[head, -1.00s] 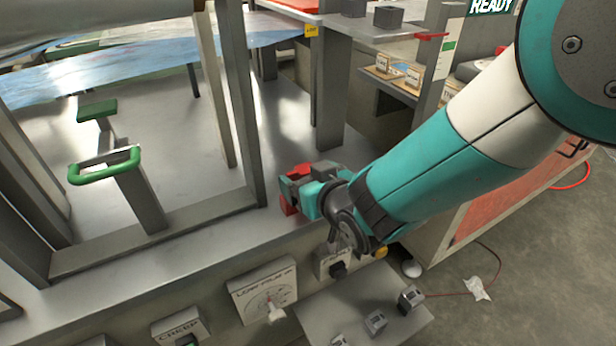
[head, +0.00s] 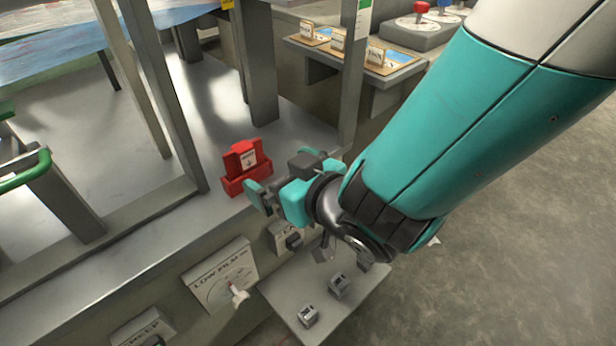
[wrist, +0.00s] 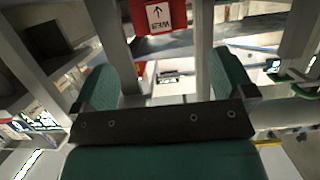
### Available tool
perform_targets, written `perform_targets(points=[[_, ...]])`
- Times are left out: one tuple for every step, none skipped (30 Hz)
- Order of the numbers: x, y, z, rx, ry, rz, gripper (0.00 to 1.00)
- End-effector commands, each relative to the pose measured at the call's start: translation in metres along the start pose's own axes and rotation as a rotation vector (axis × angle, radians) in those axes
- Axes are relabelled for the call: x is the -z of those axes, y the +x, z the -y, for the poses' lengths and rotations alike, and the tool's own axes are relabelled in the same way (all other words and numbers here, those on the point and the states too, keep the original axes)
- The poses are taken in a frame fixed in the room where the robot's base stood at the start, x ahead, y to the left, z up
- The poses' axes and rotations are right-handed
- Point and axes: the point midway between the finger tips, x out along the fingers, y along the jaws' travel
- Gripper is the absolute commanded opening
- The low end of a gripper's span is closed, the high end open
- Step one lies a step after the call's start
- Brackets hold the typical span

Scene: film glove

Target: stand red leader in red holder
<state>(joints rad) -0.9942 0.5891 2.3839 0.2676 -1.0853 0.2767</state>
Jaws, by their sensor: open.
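The red leader (head: 236,157) is an upright red block with a white label bearing an arrow. It stands in the low red holder (head: 236,185) on the grey ledge in the head view. It looks upright; how deep it sits cannot be told. Its labelled face also shows at the top of the wrist view (wrist: 157,17). My gripper (head: 284,181) is open and empty, just right of the holder and apart from the leader. In the wrist view its teal fingers (wrist: 162,80) are spread, with the leader beyond them.
Grey posts (head: 165,95) rise left of the holder. Below the ledge is a panel with a dial (head: 220,278). A small grey shelf (head: 290,300) carries two small blocks under my arm. A side shelf with cards (head: 350,60) is behind. Open floor lies to the right.

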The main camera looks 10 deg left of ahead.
Motion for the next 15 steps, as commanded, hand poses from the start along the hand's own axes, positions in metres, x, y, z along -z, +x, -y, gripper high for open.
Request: perform_targets(points=[[-0.003, -0.013, 0.001, 0.002, -0.002, 0.000, 1.00], [-0.003, -0.021, 0.001, 0.003, -0.002, -0.001, 1.00], [-0.003, -0.032, 0.001, 0.003, -0.002, -0.001, 1.00], [-0.005, -0.034, 0.000, 0.000, 0.000, -0.005, 1.00], [-0.006, -0.033, -0.001, -0.005, 0.004, -0.008, 1.00], [-0.006, -0.034, -0.002, -0.008, 0.004, -0.009, 1.00], [-0.005, -0.036, -0.002, -0.009, 0.006, -0.009, 1.00], [-0.005, -0.038, -0.002, -0.010, 0.006, -0.010, 1.00], [-0.005, -0.040, -0.002, -0.011, 0.007, -0.009, 1.00], [-0.004, -0.042, -0.002, -0.011, 0.007, -0.008, 1.00], [-0.004, -0.044, -0.002, -0.011, 0.006, -0.008, 1.00], [-0.004, -0.046, -0.002, -0.010, 0.007, -0.007, 1.00], [-0.004, -0.048, -0.002, -0.009, 0.006, -0.007, 1.00], [-0.004, -0.050, -0.002, -0.009, 0.004, -0.005, 1.00], [-0.003, -0.052, -0.002, -0.008, 0.005, -0.005, 1.00]])
